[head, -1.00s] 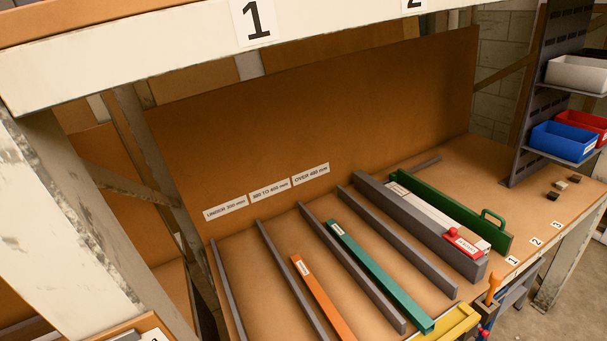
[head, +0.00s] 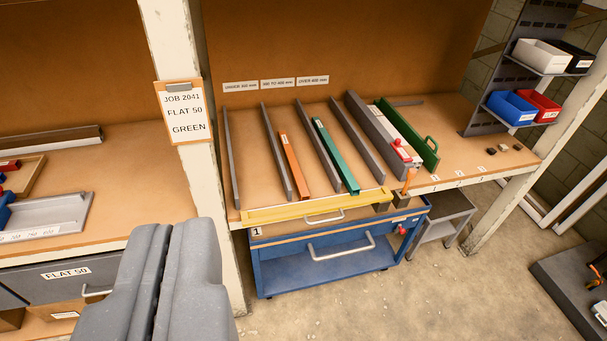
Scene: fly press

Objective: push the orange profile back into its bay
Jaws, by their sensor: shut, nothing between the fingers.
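The orange profile (head: 293,164) lies lengthwise on the bench in the bay under the middle label, between two grey dividers. Its near end is a little short of the yellow front strip (head: 318,208). The green profile (head: 336,156) lies in the bay to its right, reaching nearly to the strip. My gripper (head: 167,250) shows large at the lower left, its two grey fingers together and empty. It is in front of the white post and well to the left of the profiles.
A blue drawer cabinet (head: 330,262) stands under the bench front. The white post (head: 175,60) bears a job sign (head: 183,112). A thick grey rail (head: 375,128) and a green handled plate (head: 410,135) lie right of the bays.

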